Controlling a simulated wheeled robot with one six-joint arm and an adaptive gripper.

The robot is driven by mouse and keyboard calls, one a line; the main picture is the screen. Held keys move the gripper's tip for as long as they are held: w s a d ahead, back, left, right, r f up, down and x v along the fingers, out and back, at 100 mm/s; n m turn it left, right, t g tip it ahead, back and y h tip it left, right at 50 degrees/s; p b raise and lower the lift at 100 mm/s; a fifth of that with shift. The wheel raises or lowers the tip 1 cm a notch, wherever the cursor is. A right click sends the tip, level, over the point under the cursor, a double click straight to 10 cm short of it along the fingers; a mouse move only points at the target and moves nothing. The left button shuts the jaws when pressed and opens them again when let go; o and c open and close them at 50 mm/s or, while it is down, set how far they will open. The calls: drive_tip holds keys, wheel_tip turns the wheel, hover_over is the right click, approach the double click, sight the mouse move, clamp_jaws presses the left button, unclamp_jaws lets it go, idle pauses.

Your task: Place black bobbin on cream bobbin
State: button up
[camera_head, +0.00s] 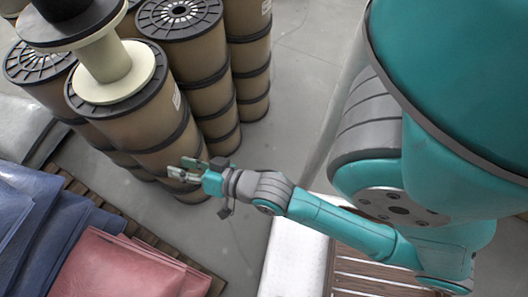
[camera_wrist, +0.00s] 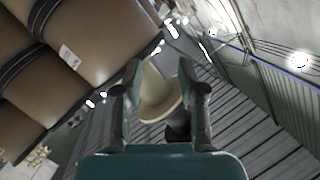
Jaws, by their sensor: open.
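The cream bobbin (camera_head: 103,58) stands upright on the top lid of a brown spool stack at the upper left of the head view. The black bobbin (camera_head: 68,14) sits on the cream bobbin's upper flange; its top is cut off by the picture edge. My gripper (camera_head: 187,170) is open and empty, lower than both bobbins and beside the brown stack, clear of them. In the wrist view, its fingers (camera_wrist: 158,75) are spread. A cream round shape with a dark part shows beyond them; I cannot tell whether it is the same bobbin.
Several brown spool stacks (camera_head: 207,62) with black lids stand behind and beside the bobbins. Blue sacks (camera_head: 35,230) and red sacks (camera_head: 115,268) lie at the lower left. Grey floor (camera_head: 300,75) is open right of the stacks.

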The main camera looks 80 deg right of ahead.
drive_tip(key=s+a+f+n+y, duration=0.1)
drive_tip(key=s+n, duration=0.3)
drive_tip(key=s, duration=0.6)
drive_tip(key=s+a+f+n+g+y, duration=0.1)
drive_tip(key=s+a+f+n, duration=0.1)
drive_tip(key=s, duration=0.8)
drive_tip(key=shift+s+a+n, duration=0.4)
drive_tip(key=shift+a+n, duration=0.4)
drive_tip(key=shift+n, duration=0.4)
